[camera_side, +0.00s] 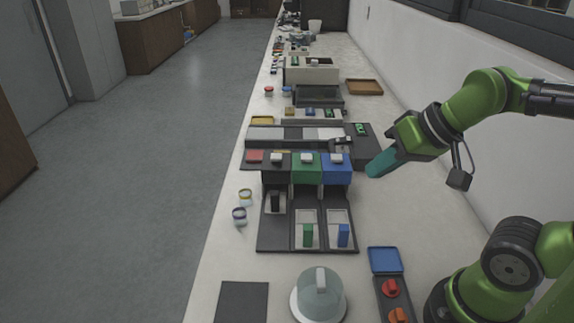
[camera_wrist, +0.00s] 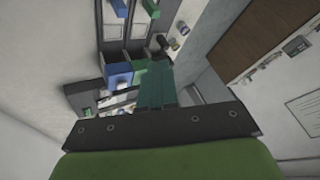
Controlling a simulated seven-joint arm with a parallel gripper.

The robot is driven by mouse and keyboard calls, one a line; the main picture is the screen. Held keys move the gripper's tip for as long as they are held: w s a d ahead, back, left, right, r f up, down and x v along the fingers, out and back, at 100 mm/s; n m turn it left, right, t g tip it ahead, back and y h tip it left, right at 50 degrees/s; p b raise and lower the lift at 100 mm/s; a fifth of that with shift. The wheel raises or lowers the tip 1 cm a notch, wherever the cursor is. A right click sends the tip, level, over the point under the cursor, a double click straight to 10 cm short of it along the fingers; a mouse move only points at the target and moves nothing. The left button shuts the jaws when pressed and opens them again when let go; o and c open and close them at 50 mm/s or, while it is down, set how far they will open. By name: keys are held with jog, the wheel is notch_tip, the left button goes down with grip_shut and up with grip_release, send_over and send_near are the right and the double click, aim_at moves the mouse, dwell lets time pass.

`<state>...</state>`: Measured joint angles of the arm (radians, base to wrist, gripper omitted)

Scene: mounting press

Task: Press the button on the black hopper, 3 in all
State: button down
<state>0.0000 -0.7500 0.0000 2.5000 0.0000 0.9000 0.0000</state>
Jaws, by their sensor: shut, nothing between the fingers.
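The black hopper (camera_side: 275,175) stands at the left of a row with a green hopper (camera_side: 306,173) and a blue hopper (camera_side: 337,173). A pale button (camera_side: 276,158) sits on top of the black hopper. In the wrist view the fingers (camera_wrist: 158,66) point toward the hopper row, and I cannot make out the black hopper's button there.
The dark tray (camera_side: 275,238) also holds a green block (camera_side: 308,236) and a blue block (camera_side: 343,236). A red-topped part (camera_side: 255,156) is left of the black hopper. Small jars (camera_side: 239,215) are at left.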

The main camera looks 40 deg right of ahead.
dwell(0.7)
jog(key=m+t+h, duration=0.2)
jog(key=m+h, duration=0.1)
jog(key=m, duration=0.4)
send_over(279, 157)
jog(key=f, duration=0.2)
jog(key=shift+r, duration=0.15)
jog(key=shift+f, duration=4.45)
jog(key=shift+f, duration=0.1)
jog(key=shift+f, duration=0.3)
